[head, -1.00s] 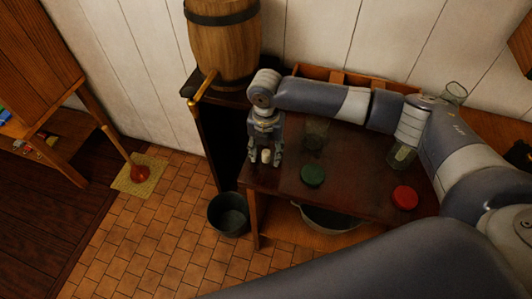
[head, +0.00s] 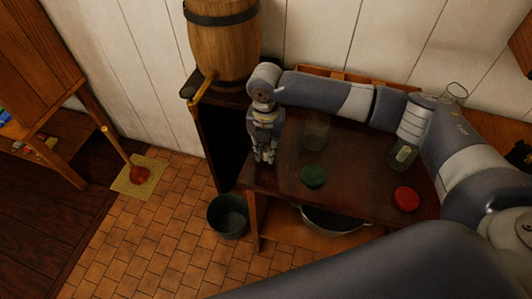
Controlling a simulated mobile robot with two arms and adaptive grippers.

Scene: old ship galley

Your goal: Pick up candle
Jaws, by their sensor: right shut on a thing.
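My right gripper (head: 265,156) points down over the left end of the dark wooden table (head: 345,178). It is shut on the candle (head: 266,154), a small pale cream thing. The fingers cover most of the candle, so only a sliver shows. I cannot tell whether the candle still touches the tabletop. My left gripper is not in view.
On the table are a clear glass jar (head: 316,130), a green lid (head: 313,176), a red lid (head: 406,198) and another jar (head: 402,155). A barrel (head: 222,45) stands behind on the left. A dark bucket (head: 228,215) stands on the tiled floor.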

